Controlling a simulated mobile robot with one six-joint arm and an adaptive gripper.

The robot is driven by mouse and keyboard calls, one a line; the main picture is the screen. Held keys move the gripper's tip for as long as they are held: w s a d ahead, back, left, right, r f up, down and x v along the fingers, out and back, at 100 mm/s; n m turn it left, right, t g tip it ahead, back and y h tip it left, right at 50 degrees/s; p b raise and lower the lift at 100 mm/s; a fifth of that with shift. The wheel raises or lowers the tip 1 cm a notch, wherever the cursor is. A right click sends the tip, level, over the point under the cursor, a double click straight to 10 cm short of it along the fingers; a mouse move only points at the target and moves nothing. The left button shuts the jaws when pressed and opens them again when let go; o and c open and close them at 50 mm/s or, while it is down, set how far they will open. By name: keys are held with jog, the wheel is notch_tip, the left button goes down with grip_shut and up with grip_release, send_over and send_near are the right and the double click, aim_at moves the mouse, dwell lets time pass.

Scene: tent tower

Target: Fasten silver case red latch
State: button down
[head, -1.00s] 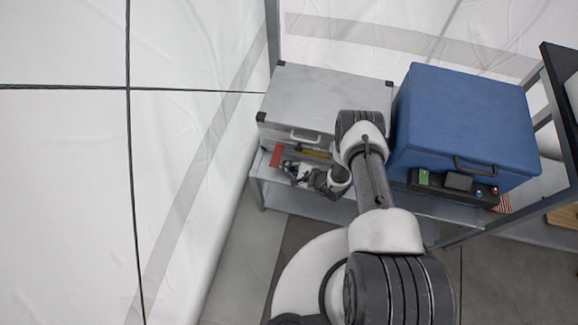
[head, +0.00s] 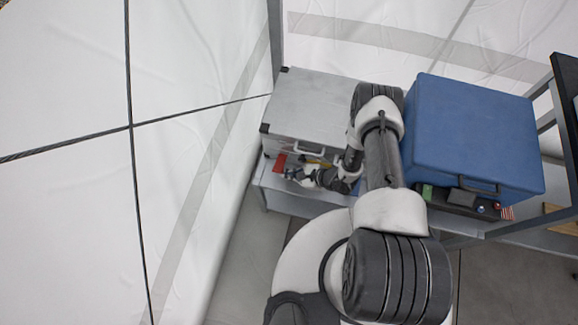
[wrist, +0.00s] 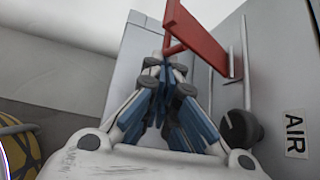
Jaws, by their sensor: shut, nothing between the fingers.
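The silver case (head: 315,105) stands on a shelf with its lid down and a handle on its front. The red latch (head: 279,164) is on the case front, near its left end. In the wrist view the red latch (wrist: 196,38) is a tilted flat bar standing out from the grey case face (wrist: 208,90), with a thin red part at its lower left. My gripper (wrist: 168,66) is shut and empty, its fingertips just below that lower end; I cannot tell whether they touch it. In the head view my gripper (head: 294,174) is beside the latch, to its right.
A blue case (head: 475,130) stands close on the right, with a dark control box (head: 462,198) in front. The shelf (head: 290,200) edge runs below both. White tent wall (head: 70,210) fills the left. An "AIR" label (wrist: 295,133) and dark knob (wrist: 240,128) are at right.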

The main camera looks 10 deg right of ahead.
jog(key=shift+s+r, duration=0.1)
jog(key=shift+r, duration=0.35)
jog(key=shift+s+r+p, duration=0.1)
jog(key=shift+r+p, duration=0.3)
jog(key=shift+r, duration=0.25)
jog(key=shift+r+p, duration=0.6)
jog(key=shift+r, duration=0.45)
jog(key=shift+w+r, duration=0.1)
jog(key=shift+w, duration=0.15)
jog(key=shift+d+r, duration=0.1)
jog(key=shift+d, duration=0.05)
jog(key=v, duration=1.1)
jog(key=shift+d+r, duration=0.25)
jog(key=shift+d, duration=0.05)
